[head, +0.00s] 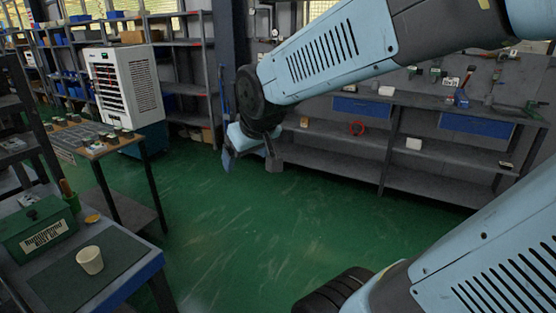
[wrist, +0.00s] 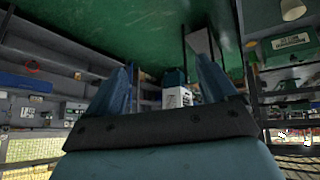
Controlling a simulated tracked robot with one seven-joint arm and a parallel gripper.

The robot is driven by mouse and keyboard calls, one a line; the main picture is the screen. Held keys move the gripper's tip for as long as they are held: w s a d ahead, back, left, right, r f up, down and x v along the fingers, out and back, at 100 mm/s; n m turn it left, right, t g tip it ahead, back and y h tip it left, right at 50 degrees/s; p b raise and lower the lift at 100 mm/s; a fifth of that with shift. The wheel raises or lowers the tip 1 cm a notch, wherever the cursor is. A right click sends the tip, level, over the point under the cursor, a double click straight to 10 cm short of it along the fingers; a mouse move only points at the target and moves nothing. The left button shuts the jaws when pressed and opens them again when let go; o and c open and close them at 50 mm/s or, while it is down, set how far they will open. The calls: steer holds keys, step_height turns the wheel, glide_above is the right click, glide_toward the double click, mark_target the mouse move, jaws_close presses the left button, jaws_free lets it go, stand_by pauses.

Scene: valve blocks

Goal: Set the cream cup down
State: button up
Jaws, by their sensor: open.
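The cream cup (head: 90,260) stands upright on the dark mat (head: 60,285) of the small table at the lower left of the head view. It also shows in the wrist view (wrist: 293,9), at the upper right edge. My gripper (head: 250,158) hangs over the green floor near the middle of the head view, well to the right of the cup and apart from it. Its two fingers are spread with nothing between them; they also show in the wrist view (wrist: 168,88).
A green box (head: 40,228) and a yellow round thing (head: 93,218) stand near the cup. A second table (head: 95,148) with small blocks is behind. Shelves line the back, with a white cooler unit (head: 125,85) at the left. The green floor (head: 240,225) between is clear.

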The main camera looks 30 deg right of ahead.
steer(key=s+r, duration=0.1)
steer(key=s, duration=0.2)
steer(key=s+d+r+m+g, duration=0.1)
steer(key=s, duration=0.3)
steer(key=s+d+m, duration=0.1)
steer(key=s, duration=0.2)
steer(key=shift+s+d+r, duration=0.1)
steer(key=shift+s+r, duration=0.05)
steer(key=shift+r, duration=0.25)
